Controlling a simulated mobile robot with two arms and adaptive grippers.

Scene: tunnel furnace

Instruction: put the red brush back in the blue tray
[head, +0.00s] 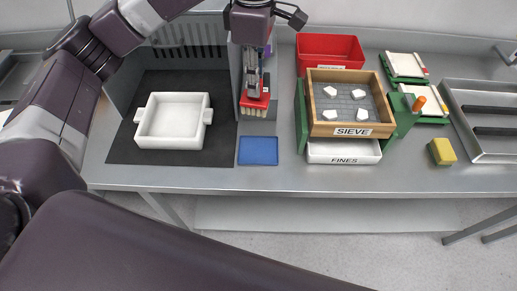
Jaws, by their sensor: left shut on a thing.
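The red brush (256,104) has pale bristles pointing down. My left gripper (254,88) is shut on it from above and holds it just behind the blue tray. The blue tray (258,150) is a small flat piece on the grey bench, and its visible surface is empty. I cannot tell whether the bristles touch the bench. The upper part of the brush is partly hidden by the gripper. My right gripper does not show.
A white two-handled dish (172,121) stands on a dark mat to the left. A wooden sieve box (350,130) with white pieces sits above a white fines drawer (343,152) to the right. A red bin (331,50) stands behind. A yellow sponge (442,151) lies further right.

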